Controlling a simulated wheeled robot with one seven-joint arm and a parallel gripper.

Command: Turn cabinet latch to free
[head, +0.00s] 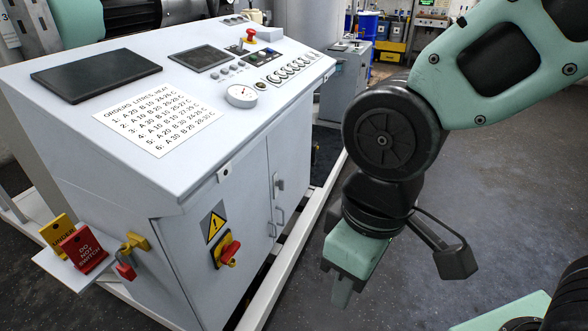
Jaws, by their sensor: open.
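The grey control cabinet (240,185) stands at the left with its doors on the side facing right. A small dark latch handle (277,184) sits high on the door, near the seam. Its exact turn position is too small to tell. Two slim pull handles (281,216) are below it. My gripper (343,296) is at the lower middle, right of the cabinet and apart from it, pointing down. It is open, with nothing seen in it; one finger hides most of the other.
A red-and-yellow rotary switch (228,250) sticks out of the cabinet's near face. A shelf (75,272) holds red and yellow tags, with a red padlock (126,270) beside it. A pale rail (292,258) runs along the cabinet's foot. Floor to the right is clear.

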